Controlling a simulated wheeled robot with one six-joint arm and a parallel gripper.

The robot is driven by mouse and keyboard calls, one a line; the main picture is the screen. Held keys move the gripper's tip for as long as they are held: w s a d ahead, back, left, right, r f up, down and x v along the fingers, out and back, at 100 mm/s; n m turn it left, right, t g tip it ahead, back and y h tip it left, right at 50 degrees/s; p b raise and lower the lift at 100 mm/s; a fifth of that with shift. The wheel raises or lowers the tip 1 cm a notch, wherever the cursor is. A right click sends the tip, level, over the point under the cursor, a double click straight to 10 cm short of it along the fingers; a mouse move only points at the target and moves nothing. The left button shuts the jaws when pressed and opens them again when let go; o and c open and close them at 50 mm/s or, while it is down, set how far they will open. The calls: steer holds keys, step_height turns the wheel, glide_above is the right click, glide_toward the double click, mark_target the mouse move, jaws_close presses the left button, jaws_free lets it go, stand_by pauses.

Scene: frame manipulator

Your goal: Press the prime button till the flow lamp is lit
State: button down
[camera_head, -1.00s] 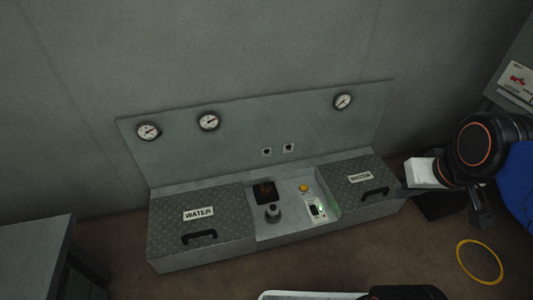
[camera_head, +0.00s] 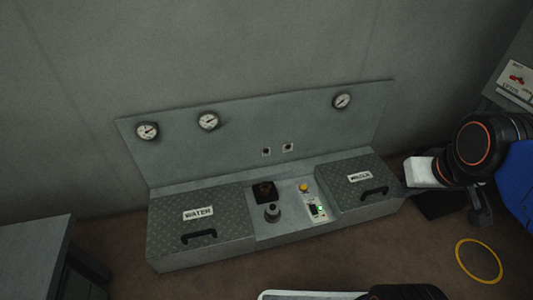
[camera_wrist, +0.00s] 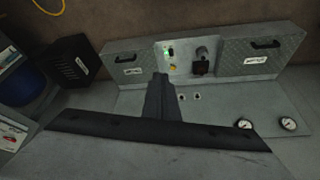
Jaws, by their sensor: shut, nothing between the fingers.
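A yellow button (camera_head: 304,187) sits on the light panel between the two plate-covered lids. It also shows in the wrist view (camera_wrist: 172,67). Below it is a small white control plate (camera_head: 314,208) with a lit green lamp (camera_head: 320,208), also lit in the wrist view (camera_wrist: 167,52). The lettering there is too small to read, so I cannot tell which part is labelled prime or flow. My gripper (camera_wrist: 160,76) is shut and empty. In the wrist view its tip appears close to the yellow button, but in the head view it is well to the right of it.
A dark knob (camera_head: 272,212) and a dark square opening (camera_head: 264,192) are left of the yellow button. Handled lids stand either side, the left marked WATER (camera_head: 198,213). Gauges (camera_head: 208,121) line the backboard. A black box (camera_wrist: 72,62) stands beside the unit.

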steer(key=shift+w, duration=0.1)
steer(key=w+a+f+n+t, duration=0.15)
steer(key=w+f, duration=0.35)
steer(key=w, duration=0.7)
steer(key=w+d+f+n, duration=0.1)
steer(key=w+f+n, duration=0.25)
steer(key=w, duration=0.85)
steer(key=w+a+f+n+t, duration=0.15)
steer(key=w+f, duration=0.35)
steer(key=w, duration=0.7)
steer(key=w+a+f+n+y, duration=0.1)
steer(key=w+a+f+n, duration=0.1)
steer(key=f, duration=1)
steer(key=w+a+f+n+y, duration=0.2)
steer(key=w+a+f, duration=0.3)
steer(key=f, duration=0.7)
steer(key=w+a+f+n+y, duration=0.1)
steer(key=w+a+f+n, duration=0.2)
steer(key=f, duration=0.9)
steer(key=shift+w+a+f+n+y, duration=0.35)
steer(key=shift+w+n, duration=0.4)
steer(key=shift+w, duration=0.4)
